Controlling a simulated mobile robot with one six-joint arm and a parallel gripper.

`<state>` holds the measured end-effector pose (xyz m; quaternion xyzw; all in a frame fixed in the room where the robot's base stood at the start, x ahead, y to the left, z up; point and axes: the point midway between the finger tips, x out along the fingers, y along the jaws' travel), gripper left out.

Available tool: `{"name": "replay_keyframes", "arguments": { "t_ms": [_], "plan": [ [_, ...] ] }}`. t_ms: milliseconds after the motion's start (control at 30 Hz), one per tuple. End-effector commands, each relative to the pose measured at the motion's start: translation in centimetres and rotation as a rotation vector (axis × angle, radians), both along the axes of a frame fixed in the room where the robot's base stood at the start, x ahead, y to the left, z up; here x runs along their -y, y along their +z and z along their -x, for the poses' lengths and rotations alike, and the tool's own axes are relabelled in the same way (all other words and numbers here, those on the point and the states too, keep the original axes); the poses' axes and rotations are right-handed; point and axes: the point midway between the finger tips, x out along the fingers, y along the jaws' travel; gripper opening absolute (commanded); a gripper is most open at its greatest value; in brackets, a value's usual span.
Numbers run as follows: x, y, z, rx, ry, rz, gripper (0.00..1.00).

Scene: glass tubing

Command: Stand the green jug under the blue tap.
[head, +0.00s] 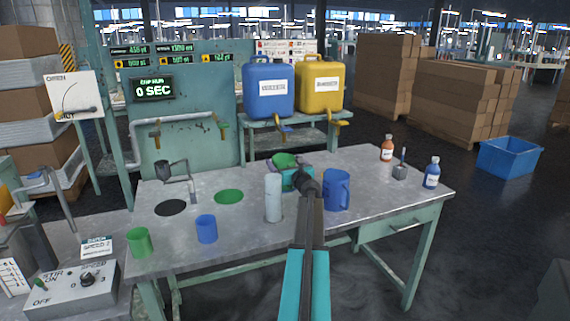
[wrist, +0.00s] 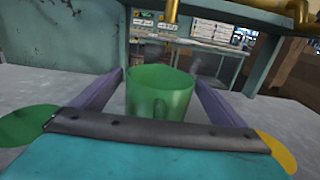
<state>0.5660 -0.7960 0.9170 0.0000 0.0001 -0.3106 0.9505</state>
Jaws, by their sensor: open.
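The green jug (head: 284,159) stands on the worktable near its back edge, partly hidden behind my gripper (head: 287,166). The wrist view shows the jug (wrist: 160,92) upright between my two purple fingers, its handle towards me. My gripper is open, with a finger on either side of the jug. Whether either finger touches it I cannot tell. The blue tap (head: 283,128) is on the front of the blue canister (head: 268,88), on a shelf behind the table. The jug is in front of and below that tap.
A blue jug (head: 336,190) and a white cylinder (head: 273,198) stand close to my arm. A green cup (head: 138,242) and a blue cup (head: 206,229) are at the front left. Bottles (head: 432,173) stand at the right. The table's middle left is mostly clear.

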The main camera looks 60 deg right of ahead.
Motion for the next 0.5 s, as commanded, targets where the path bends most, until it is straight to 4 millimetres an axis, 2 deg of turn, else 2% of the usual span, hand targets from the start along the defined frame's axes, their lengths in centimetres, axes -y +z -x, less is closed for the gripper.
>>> {"name": "replay_keyframes", "arguments": {
  "t_ms": [500],
  "plan": [
    [-2.9, 0.0, 4.0, 0.000, -0.001, 0.000, 0.94]
  ]
}}
